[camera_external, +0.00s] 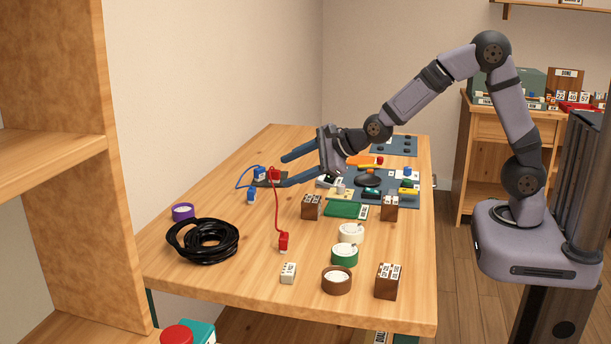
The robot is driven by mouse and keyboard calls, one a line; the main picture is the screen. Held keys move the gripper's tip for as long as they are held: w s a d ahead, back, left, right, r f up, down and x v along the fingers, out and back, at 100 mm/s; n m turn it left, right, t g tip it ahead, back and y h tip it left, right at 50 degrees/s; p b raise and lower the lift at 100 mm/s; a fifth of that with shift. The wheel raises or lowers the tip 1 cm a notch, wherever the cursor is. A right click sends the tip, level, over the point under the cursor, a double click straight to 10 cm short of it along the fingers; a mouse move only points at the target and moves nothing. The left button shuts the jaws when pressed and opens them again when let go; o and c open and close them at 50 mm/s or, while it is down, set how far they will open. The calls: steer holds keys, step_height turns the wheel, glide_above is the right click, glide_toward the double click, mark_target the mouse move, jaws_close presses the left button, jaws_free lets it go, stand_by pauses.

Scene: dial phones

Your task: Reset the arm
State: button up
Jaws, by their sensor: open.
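My arm reaches from its base at the right over the wooden table (215,275). My gripper (284,170) points left, with its two dark blue fingers spread wide apart. The exact height over the table is hard to tell. Part of the items behind my gripper is hidden.
A black cable coil (203,241), a purple roll (182,211), a red plug (284,241), several round pots (344,254) and brown blocks (388,281) lie on the table. Blue-grey mats (393,145) hold small parts. Shelving (60,150) stands at left, a cabinet (481,150) at right.

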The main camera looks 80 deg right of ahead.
steer(key=s+a+n+g+p, duration=0.1)
steer(key=s+n, duration=0.1)
steer(key=s+a+n+g+y+p, duration=0.1)
steer(key=s+n, duration=0.2)
steer(key=s+a+n+p, duration=0.1)
steer(key=s+n, duration=0.1)
steer(key=n, duration=0.1)
steer(key=shift+s+g, duration=0.2)
steer(key=shift+g, duration=0.2)
steer(key=s+r+n+g+p, duration=0.1)
steer(key=s+n+g+p, duration=0.8)
steer(key=s+n, duration=1.1)
steer(key=s, duration=0.7)
steer(key=shift+r, duration=0.25)
